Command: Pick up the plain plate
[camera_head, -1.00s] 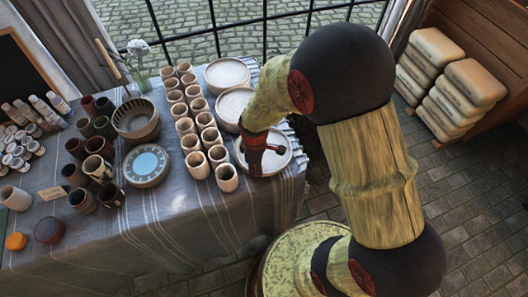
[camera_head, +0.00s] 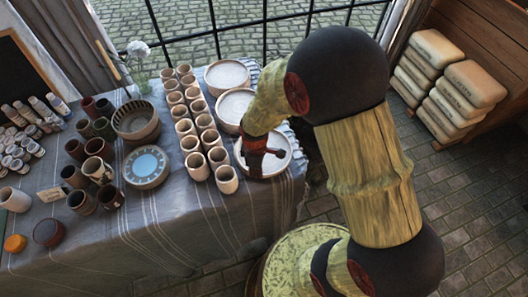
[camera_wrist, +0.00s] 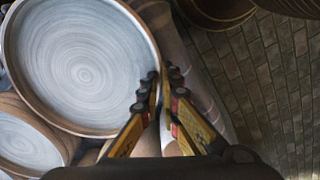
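Three plain pale plates with brown rims lie in a row along the right edge of the table. One is at the back (camera_head: 227,75), one is in the middle (camera_head: 234,104), and the nearest plate (camera_head: 282,163) is partly hidden by my gripper (camera_head: 264,150). In the wrist view a plate (camera_wrist: 80,60) with a swirled grey-white face fills the upper left. My gripper's fingers (camera_wrist: 163,82) are close together at its right rim, with a narrow gap between the tips. I cannot tell whether they press on the rim. Another plate (camera_wrist: 28,140) shows at lower left.
Rows of clay cups (camera_head: 190,115) stand just left of the plates. A blue-centred plate (camera_head: 146,166), a striped bowl (camera_head: 136,122) and dark mugs stand further left. The table edge drops to a brick floor (camera_head: 470,200) on the right.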

